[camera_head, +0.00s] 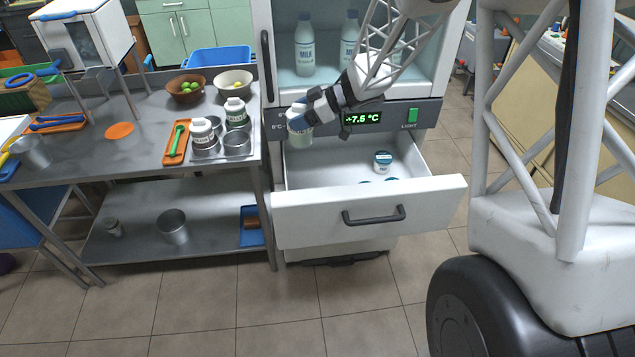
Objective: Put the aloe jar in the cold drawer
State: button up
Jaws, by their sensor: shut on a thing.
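The cold drawer (366,214) is pulled open below the fridge's display panel. Its front is white with a dark handle. My gripper (299,117) is at the drawer's left rear side, just in front of the panel. It is shut on a pale jar with a whitish-green body, the aloe jar (300,136). The jar hangs upright at the left rear of the drawer opening. Its label cannot be read, and the gripper hides its top. I cannot tell whether its base touches anything.
A small tub with a blue lid (383,161) stands inside the drawer, with more blue lids partly hidden behind the drawer front. Milk bottles (305,45) stand in the fridge above. The steel table (130,150) with white jars, cups and bowls is at the left.

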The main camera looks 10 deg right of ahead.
notch_tip(320, 180, down, 22)
jog(key=shift+f, duration=0.2)
dwell(0.4)
jog(key=shift+f, duration=2.1)
jog(key=shift+f, duration=0.15)
jog(key=o, duration=1.5)
jog(key=shift+v, duration=6.05)
jog(key=shift+a, duration=0.1)
